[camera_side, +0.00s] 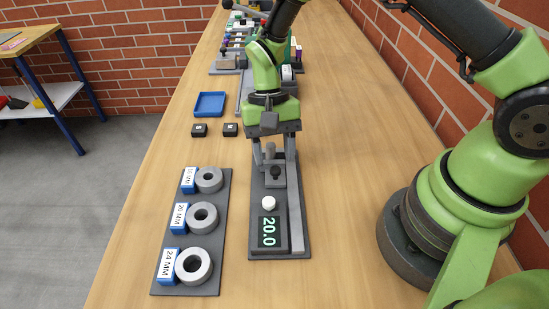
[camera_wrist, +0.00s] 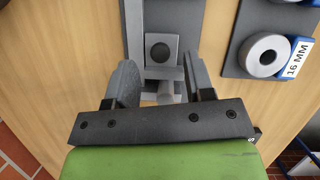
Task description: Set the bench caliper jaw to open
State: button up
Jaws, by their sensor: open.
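The bench caliper (camera_side: 256,222) is a dark grey base with a light rail along its right side. Its display (camera_side: 268,231) reads 20.0, with a white round button (camera_side: 268,203) just behind it. A grey upright jaw piece with a dark knob (camera_side: 275,172) stands toward the far end; a square block with a dark round top shows in the wrist view (camera_wrist: 160,50). My gripper (camera_side: 273,158) is open above the caliper, its fingers on either side of the jaw area, also in the wrist view (camera_wrist: 161,68). Contact cannot be told.
Left of the caliper, a grey board (camera_side: 184,235) holds grey rings with blue 16, 20 and 24 MM labels. More equipment fills the far bench. Bare wood separates board and caliper.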

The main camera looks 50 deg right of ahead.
aim_at(277, 199)
jog(key=shift+x, duration=1)
grip_shut()
jog(key=shift+s+a, duration=0.95)
jog(key=shift+s, duration=0.05)
grip_release()
jog(key=shift+w+r, duration=0.1)
jog(key=shift+r, duration=0.05)
jog(key=v, duration=0.9)
jog(key=shift+r, duration=0.4)
